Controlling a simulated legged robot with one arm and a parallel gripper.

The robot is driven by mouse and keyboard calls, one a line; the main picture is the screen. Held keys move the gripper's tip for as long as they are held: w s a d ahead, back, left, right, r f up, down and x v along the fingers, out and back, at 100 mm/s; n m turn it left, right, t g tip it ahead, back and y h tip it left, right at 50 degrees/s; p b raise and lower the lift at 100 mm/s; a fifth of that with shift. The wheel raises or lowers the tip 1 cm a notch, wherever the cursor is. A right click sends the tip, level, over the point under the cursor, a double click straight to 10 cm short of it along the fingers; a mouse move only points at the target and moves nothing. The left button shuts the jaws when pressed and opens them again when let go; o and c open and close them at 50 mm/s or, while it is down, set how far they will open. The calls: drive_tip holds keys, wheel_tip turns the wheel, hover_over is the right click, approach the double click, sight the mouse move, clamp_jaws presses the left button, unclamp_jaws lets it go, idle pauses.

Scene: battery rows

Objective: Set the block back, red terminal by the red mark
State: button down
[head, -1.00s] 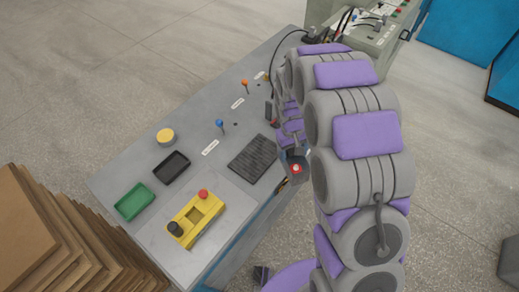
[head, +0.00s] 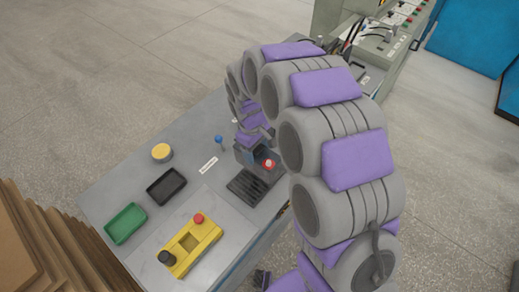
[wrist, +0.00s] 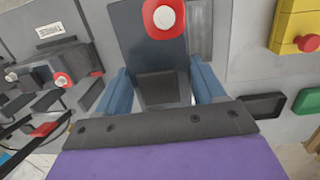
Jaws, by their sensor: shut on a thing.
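My gripper (wrist: 160,82) is shut on a dark grey block (wrist: 150,45), with a blue finger on each side of it. The block has a red terminal (wrist: 164,17) with a pale round top, at its far end in the wrist view. I cannot make out for certain which red spot is the red mark.
The grey bench (head: 130,178) carries a yellow fixture (head: 206,240) with a red and a black knob, a black tray (head: 167,186), a green tray (head: 125,223), a yellow round piece (head: 162,152) and a blue-topped peg (head: 219,140). A machine (head: 382,48) stands behind. Stacked brown sheets (head: 45,245) are at left.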

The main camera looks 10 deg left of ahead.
sight(254, 155)
drive_tip(key=f, duration=0.1)
drive_tip(key=a+f, duration=0.1)
drive_tip(key=shift+w+f, duration=0.1)
drive_tip(key=shift+f, duration=0.3)
drive_tip(key=shift+f+b, duration=0.25)
drive_tip(key=shift+b, duration=0.05)
drive_tip(key=shift+d+f, duration=0.4)
drive_tip(key=shift+d+f+b, duration=0.15)
drive_tip(key=shift+f+b, duration=0.05)
drive_tip(key=shift+f, duration=0.3)
drive_tip(key=shift+d+f+b, duration=0.15)
drive_tip(key=shift+f+b, duration=0.05)
drive_tip(key=shift+f, duration=0.3)
drive_tip(key=shift+a+f, duration=0.2)
drive_tip(key=shift+f, duration=0.15)
drive_tip(key=shift+a, duration=0.15)
drive_tip(key=shift+c, duration=1.9)
unclamp_jaws()
drive_tip(key=shift+a, duration=0.2)
drive_tip(key=shift+o, duration=1.4)
drive_tip(key=shift+d, duration=0.4)
